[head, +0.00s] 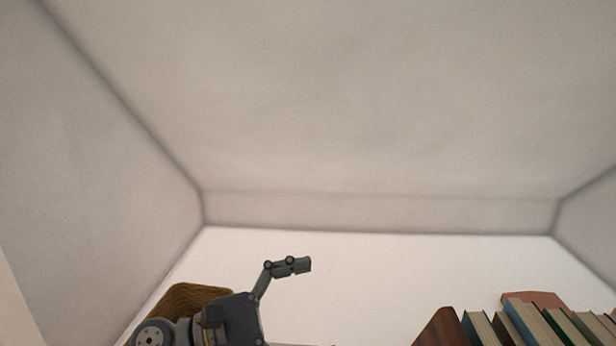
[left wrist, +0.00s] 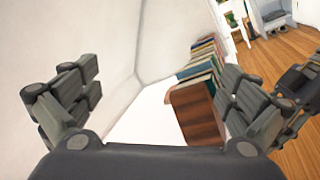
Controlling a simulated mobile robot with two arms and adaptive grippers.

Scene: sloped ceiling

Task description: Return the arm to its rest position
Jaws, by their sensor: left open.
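My left arm rises from the bottom left of the head view. One finger of my left gripper (head: 288,267) shows there, stretched to the right above a white surface. In the left wrist view both fingers of my left gripper (left wrist: 160,85) stand wide apart. Nothing is held between them; the white surface and pale walls show through the gap.
A wicker basket (head: 188,297) stands behind my left arm. A row of books (head: 525,318) with a brown wooden end (head: 440,328) is at the lower right; the books also show in the left wrist view (left wrist: 203,60). A sloped ceiling (head: 350,100) hangs overhead. Wooden floor (left wrist: 285,55) lies beyond.

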